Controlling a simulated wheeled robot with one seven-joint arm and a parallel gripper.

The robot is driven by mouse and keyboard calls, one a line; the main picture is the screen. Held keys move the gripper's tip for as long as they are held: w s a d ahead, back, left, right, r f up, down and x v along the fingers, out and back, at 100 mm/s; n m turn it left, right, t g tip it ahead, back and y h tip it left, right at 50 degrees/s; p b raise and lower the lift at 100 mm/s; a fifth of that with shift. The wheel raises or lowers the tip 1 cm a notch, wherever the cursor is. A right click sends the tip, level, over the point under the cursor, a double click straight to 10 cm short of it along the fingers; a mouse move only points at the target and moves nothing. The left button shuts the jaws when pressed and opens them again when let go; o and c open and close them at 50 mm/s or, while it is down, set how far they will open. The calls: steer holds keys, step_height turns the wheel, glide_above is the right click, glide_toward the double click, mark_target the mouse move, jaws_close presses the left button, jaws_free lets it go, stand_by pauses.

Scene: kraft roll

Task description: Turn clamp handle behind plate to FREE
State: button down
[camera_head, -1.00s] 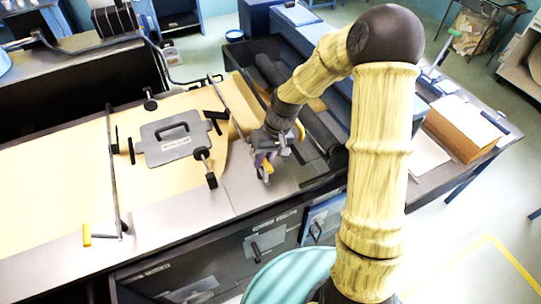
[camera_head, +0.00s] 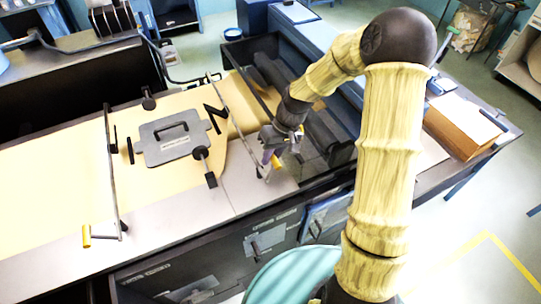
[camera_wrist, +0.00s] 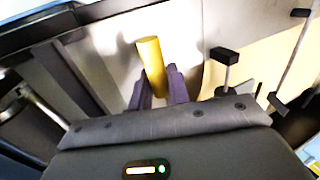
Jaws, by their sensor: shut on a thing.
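The grey plate (camera_head: 166,152) with a black grab handle lies on the brown paper on the bench. A black clamp handle (camera_head: 149,103) stands behind the plate, toward the back edge of the paper. Other black clamp parts stand at the plate's left (camera_head: 130,151), right (camera_head: 216,117) and front (camera_head: 203,155). Any lettering by the clamp is too small to read. My gripper (camera_head: 272,162) is at the bench's front right, well away from the rear clamp. In the wrist view its purple fingers (camera_wrist: 160,88) are shut on a yellow grip (camera_wrist: 150,58).
A thin bar (camera_head: 235,120) crosses the paper right of the plate, near my gripper. Another bar (camera_head: 112,170) on the left ends in a yellow grip (camera_head: 86,236). A dark trough with rollers (camera_head: 275,75) lies behind my gripper. The paper's left part is clear.

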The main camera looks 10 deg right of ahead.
steer(key=c, duration=1.4)
jaws_free()
steer(key=shift+f, duration=0.1)
steer(key=shift+o, duration=0.2)
steer(key=b+v, duration=0.3)
steer(key=v, duration=1.4)
steer(key=shift+r+b, duration=0.25)
steer(key=shift+b, duration=0.1)
steer(key=shift+d, duration=0.15)
steer(key=shift+s+f, duration=0.1)
steer(key=shift+f, duration=0.05)
steer(key=c, duration=0.6)
steer(key=s+f+h, duration=0.1)
steer(key=s+f, duration=0.1)
steer(key=s+f+m+t+h, duration=0.1)
steer(key=s+f, duration=0.1)
steer(key=f, duration=0.1)
steer(key=shift+s+d+m+b, duration=0.25)
steer(key=shift+s+m+b, duration=0.05)
steer(key=shift+s, duration=0.05)
jaws_close()
steer(key=s+d+f+m+t+h, duration=0.1)
steer(key=s+d+f+m+t, duration=0.1)
steer(key=s+f, duration=0.4)
steer(key=s+d+t, duration=0.1)
steer(key=s, duration=0.3)
steer(key=shift+s+h+b, duration=0.3)
steer(key=shift+h+b, duration=0.05)
steer(key=shift+h, duration=0.05)
